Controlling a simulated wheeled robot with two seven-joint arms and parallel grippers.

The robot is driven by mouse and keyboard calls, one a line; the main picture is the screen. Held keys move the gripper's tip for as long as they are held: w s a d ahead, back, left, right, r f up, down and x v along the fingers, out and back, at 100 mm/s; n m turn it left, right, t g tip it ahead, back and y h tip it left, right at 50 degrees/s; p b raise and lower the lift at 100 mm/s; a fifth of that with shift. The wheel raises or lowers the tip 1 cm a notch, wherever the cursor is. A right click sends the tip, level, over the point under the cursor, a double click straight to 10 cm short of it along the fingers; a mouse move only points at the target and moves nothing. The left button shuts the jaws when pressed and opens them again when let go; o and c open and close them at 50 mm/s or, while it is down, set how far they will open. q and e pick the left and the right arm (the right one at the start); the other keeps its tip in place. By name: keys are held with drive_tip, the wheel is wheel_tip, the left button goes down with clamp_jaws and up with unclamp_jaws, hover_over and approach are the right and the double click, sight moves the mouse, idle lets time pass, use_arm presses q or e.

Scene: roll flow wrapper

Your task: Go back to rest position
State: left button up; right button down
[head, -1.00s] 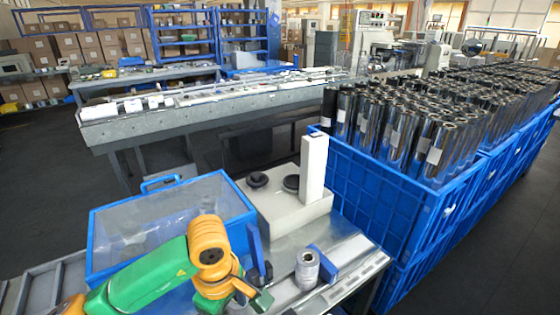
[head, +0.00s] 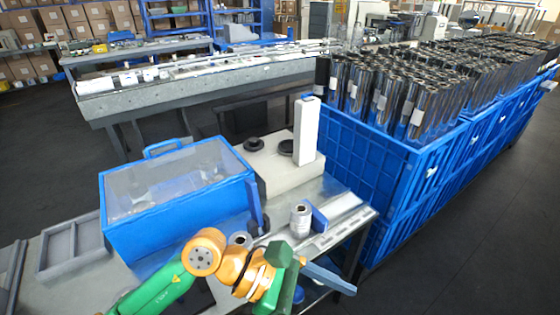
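My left arm, green and orange, comes in at the bottom left and reaches over the front of the metal work table (head: 75,290). Its gripper (head: 322,280) is by the table's front right edge, at the end of a green and orange wrist. A dark blue bar sticks out to the right there, but the fingers' opening is not clear. Nothing is seen held in it. A small silver roll (head: 300,222) stands upright on the table behind the wrist, apart from it. A second ring-shaped part (head: 240,240) is partly hidden by the arm. My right gripper is not in view.
A blue box with a clear lid (head: 180,208) stands on the table at left. Behind the roll is a pale machine block (head: 280,170) with black knobs and a white post (head: 306,132). Blue crates (head: 395,180) full of film rolls stand right. Dark floor is clear at far right.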

use_arm(q)
wheel_tip(320, 180, up, 13)
drive_tip(key=w+n+t+h, duration=0.3)
drive_tip(key=n+t+h, duration=0.1)
drive_tip(key=n+h, duration=0.5)
drive_tip(key=w+a+r+n+t, duration=0.3)
drive_tip(key=w+a+n+t, duration=0.25)
drive_tip(key=n+t, duration=0.75)
drive_tip(key=w+a+f+n+t+y, duration=0.3)
drive_tip(key=w+a+n+t+y, duration=0.35)
drive_tip(key=n+y, duration=0.45)
drive_tip(key=w+a+f+n+g+y, duration=0.1)
drive_tip(key=a+f+n+g+y, duration=0.2)
drive_tip(key=a+f+n+y, duration=0.9)
drive_tip(key=s+a+f+n+g, duration=0.1)
drive_tip(key=s+f+n+g, duration=0.2)
drive_tip(key=f, duration=0.3)
drive_tip(key=s+f+n+g, duration=0.3)
drive_tip(key=f, duration=0.3)
drive_tip(key=s+f+n+g+h, duration=0.25)
drive_tip(key=s+f+g, duration=0.65)
drive_tip(key=s, duration=0.6)
wheel_tip(320, 180, down, 18)
drive_tip(key=s, duration=0.2)
drive_tip(key=s+a+f+g+y, duration=0.1)
drive_tip(key=s+a+f, duration=0.1)
drive_tip(key=s+f, duration=0.7)
drive_tip(key=s, duration=0.2)
drive_tip(key=shift+s+a+f, duration=0.15)
drive_tip(key=shift+s+f, duration=0.15)
